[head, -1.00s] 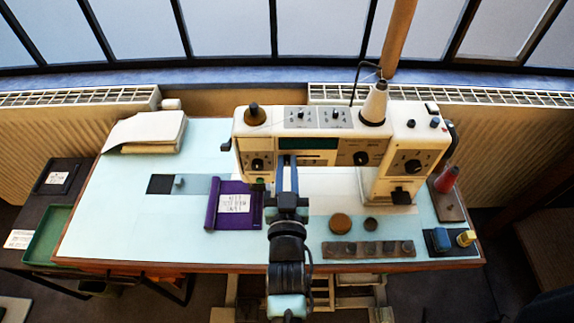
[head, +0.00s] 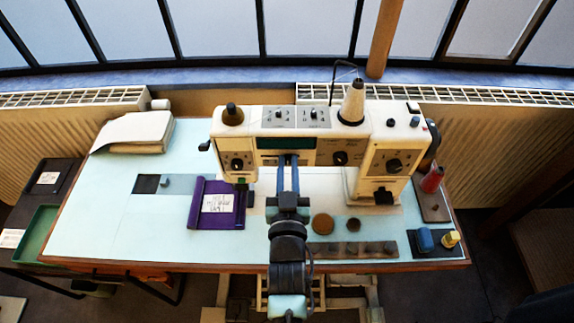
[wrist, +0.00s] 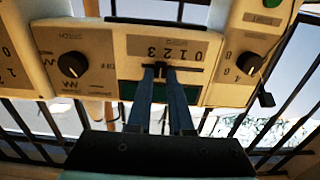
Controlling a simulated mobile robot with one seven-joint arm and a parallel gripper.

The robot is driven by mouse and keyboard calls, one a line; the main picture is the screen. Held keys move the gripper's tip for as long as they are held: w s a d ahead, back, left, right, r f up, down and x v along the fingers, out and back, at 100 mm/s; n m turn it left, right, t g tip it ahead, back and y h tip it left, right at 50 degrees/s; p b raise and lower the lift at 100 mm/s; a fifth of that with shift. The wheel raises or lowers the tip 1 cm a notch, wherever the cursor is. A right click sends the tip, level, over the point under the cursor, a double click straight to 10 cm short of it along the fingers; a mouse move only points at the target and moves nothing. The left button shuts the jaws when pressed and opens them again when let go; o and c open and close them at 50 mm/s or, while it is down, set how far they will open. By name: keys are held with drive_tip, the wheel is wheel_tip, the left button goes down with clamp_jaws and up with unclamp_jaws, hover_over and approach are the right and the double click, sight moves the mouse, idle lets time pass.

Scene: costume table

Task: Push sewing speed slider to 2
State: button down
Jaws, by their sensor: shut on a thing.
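The sewing machine (head: 300,145) stands on the pale blue table, its front facing me. In the wrist view, which is upside down, its panel carries a row of speed numbers (wrist: 166,53) above a dark horizontal slider slot (wrist: 188,68). My gripper (wrist: 160,72) is shut at this slot, its blue fingertips closed on the small slider knob, which they mostly hide. The fingertips are under the middle of the number row; I cannot tell exactly which digit the knob meets. In the head view my gripper (head: 288,156) touches the panel just below the dark green display (head: 290,143).
Knobs sit left (head: 237,163) and right (head: 340,158) of the slider. A purple holder with a note (head: 196,205), a brown disc (head: 322,223) and a thread cone (head: 353,102) are nearby. The left part of the table is mostly clear.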

drive_tip(key=shift+a, duration=0.35)
drive_tip(key=c, duration=0.8)
unclamp_jaws()
drive_tip(key=s, duration=1.3)
drive_tip(key=shift+b, duration=0.45)
